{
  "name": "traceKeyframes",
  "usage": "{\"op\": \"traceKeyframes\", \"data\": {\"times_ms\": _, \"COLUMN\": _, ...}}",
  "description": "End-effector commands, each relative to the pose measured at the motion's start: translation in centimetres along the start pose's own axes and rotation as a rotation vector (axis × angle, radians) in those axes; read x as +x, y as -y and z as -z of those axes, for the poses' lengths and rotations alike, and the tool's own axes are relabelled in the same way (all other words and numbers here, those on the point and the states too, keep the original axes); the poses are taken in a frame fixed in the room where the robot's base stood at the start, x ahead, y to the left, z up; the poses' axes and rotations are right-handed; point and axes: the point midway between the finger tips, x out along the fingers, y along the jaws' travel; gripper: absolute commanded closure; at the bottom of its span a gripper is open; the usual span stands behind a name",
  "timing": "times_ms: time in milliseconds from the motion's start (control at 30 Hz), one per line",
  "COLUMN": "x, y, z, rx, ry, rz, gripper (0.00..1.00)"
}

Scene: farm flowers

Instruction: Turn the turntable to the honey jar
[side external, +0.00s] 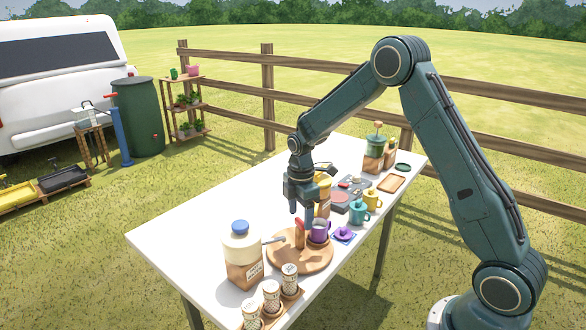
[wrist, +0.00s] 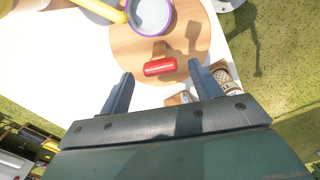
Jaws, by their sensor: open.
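The round wooden turntable (side external: 287,262) lies on the white table and also shows in the wrist view (wrist: 197,30). A purple mug (side external: 319,231) stands on the turntable beside the handle. My gripper (side external: 301,217) is open and points down just above or around the handle; contact cannot be told. A jar with a yellow lid (side external: 323,183) stands behind my gripper, partly hidden. Whether it is the honey jar, I cannot tell.
A purple item (side external: 344,235), teal mug (side external: 358,213) and yellow mug (side external: 373,200) are right. The table's far left is clear.

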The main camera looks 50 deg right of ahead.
Motion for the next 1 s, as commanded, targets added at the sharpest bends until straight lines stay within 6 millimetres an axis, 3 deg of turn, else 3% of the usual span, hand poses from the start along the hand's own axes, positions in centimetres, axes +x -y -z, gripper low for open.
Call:
{"op": "traceKeyframes", "data": {"times_ms": 167, "x": 1.08, "y": 0.03, "z": -0.01, "rx": 0.0, "ry": 0.0, "rz": 0.001, "gripper": 0.36}}
{"op": "traceKeyframes", "data": {"times_ms": 500, "x": 1.25, "y": 0.02, "z": 0.0, "rx": 0.0, "ry": 0.0, "rz": 0.0, "gripper": 0.38}}
{"op": "traceKeyframes", "data": {"times_ms": 800, "x": 1.23, "y": 0.02, "z": -0.01, "rx": 0.0, "ry": 0.0, "rz": 0.0, "gripper": 0.97}}
{"op": "traceKeyframes", "data": {"times_ms": 1000, "x": 1.22, "y": 0.02, "z": -0.01, "rx": -0.017, "ry": 0.0, "rz": 0.0, "gripper": 0.99}}
